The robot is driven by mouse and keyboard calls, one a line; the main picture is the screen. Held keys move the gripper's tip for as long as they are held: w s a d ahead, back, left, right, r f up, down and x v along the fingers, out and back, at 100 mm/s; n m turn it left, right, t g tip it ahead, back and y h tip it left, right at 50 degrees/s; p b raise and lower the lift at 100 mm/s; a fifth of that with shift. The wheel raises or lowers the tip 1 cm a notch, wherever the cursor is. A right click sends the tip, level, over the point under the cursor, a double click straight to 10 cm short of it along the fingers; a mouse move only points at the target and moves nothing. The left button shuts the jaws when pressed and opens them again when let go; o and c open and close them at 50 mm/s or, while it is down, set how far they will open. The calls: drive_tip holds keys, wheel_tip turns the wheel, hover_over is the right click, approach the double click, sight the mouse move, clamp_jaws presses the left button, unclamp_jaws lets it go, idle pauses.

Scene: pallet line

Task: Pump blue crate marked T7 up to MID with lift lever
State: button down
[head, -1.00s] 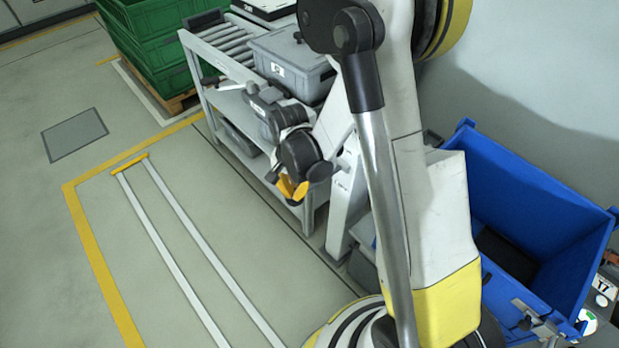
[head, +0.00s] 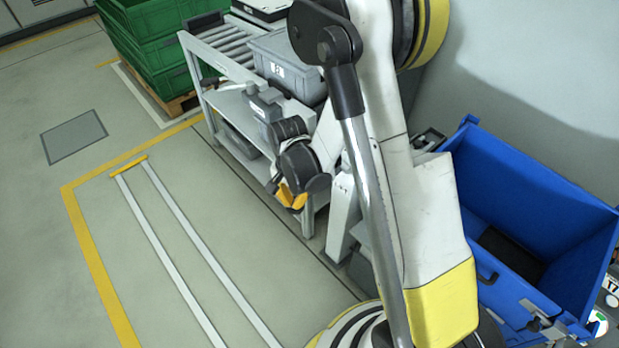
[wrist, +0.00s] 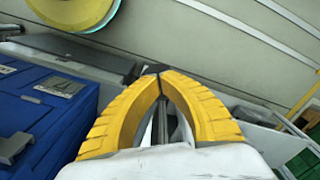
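The blue crate (head: 535,185) stands at the right in the head view, open at the top with a dark item inside. A blue panel with a grey plate (wrist: 45,105), probably this crate, fills the left of the wrist view. My gripper (head: 293,200) is left of the crate, apart from it, beside the grey bench. In the wrist view its yellow fingertips (wrist: 157,72) meet, with nothing clearly held. I cannot make out the lift lever or a MID mark for certain.
A grey roller bench (head: 222,50) with a grey lidded bin (head: 285,68) stands behind my gripper. Green crates (head: 155,50) are stacked on a pallet at the upper left. The floor at the left is clear, with yellow and white lines.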

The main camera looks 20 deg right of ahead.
wheel_tip(320, 180, up, 9)
drive_tip(key=d+p, duration=0.1)
drive_tip(key=p, duration=0.5)
drive_tip(key=shift+w+f, duration=0.15)
drive_tip(key=shift+w, duration=0.05)
drive_tip(key=shift+d, duration=0.1)
wheel_tip(320, 180, up, 6)
drive_tip(key=p, duration=0.4)
idle(0.3)
drive_tip(key=s+r+n+t, duration=0.3)
drive_tip(key=s+r, duration=0.3)
drive_tip(key=r, duration=0.5)
drive_tip(key=s+r+n+t, duration=0.4)
drive_tip(key=s+r+n, duration=0.1)
drive_tip(key=r, duration=0.5)
drive_tip(key=shift+s+d+r, duration=0.15)
drive_tip(key=shift+s+r, duration=0.25)
drive_tip(key=shift+s, duration=0.4)
